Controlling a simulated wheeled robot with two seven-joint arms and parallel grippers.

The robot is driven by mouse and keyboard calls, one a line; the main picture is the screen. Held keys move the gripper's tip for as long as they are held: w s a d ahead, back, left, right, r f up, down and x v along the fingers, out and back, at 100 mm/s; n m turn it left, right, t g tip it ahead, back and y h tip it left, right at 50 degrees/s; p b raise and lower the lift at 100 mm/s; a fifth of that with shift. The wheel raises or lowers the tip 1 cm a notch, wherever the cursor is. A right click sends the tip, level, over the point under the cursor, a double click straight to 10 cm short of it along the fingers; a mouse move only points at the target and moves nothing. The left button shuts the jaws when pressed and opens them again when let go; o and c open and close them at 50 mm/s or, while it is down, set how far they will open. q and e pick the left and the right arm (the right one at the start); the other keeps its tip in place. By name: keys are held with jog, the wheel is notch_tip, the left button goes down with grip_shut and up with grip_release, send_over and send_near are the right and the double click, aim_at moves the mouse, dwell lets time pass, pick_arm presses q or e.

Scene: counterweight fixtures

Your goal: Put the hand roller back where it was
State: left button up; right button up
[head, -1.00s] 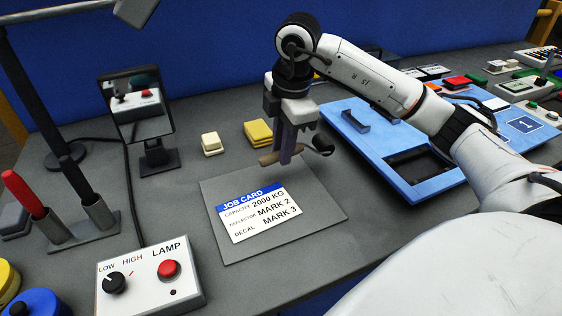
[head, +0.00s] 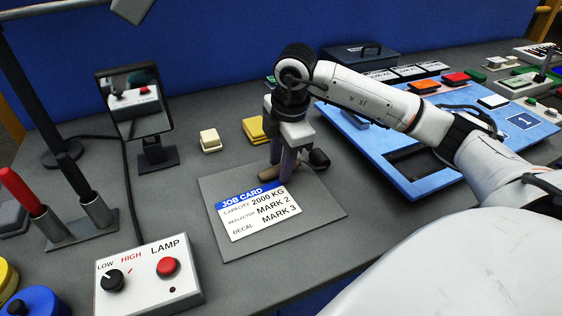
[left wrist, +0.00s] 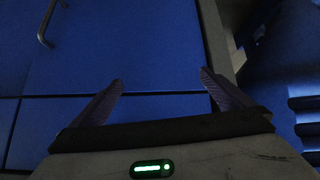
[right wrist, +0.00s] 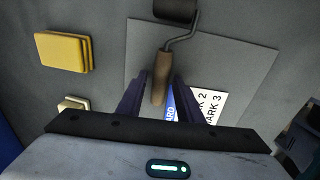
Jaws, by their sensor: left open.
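The hand roller has a brown handle and a dark roller head (head: 318,159). It lies at the far edge of the grey mat (head: 325,208), beyond the job card (head: 255,210). My right gripper (head: 277,172) is down over its handle. In the right wrist view, the handle (right wrist: 161,75) lies between the fingertips of my right gripper (right wrist: 160,80), with a small gap showing beside it. The bent wire and roller head (right wrist: 176,8) point away past the mat's edge. My left gripper (left wrist: 163,78) is open and empty in front of a blue panel.
Yellow blocks (head: 254,130) and a cream block (head: 210,139) stand behind the mat. A mirror (head: 137,105) stands at left, a lamp switch box (head: 150,275) in front. A blue fixture board (head: 400,185) lies at right, partly behind my right arm.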

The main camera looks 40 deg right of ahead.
notch_tip(320, 180, up, 12)
jog(key=s, duration=0.2)
jog(key=shift+r, duration=0.2)
dwell(0.3)
jog(key=shift+a, duration=0.1)
dwell(0.4)
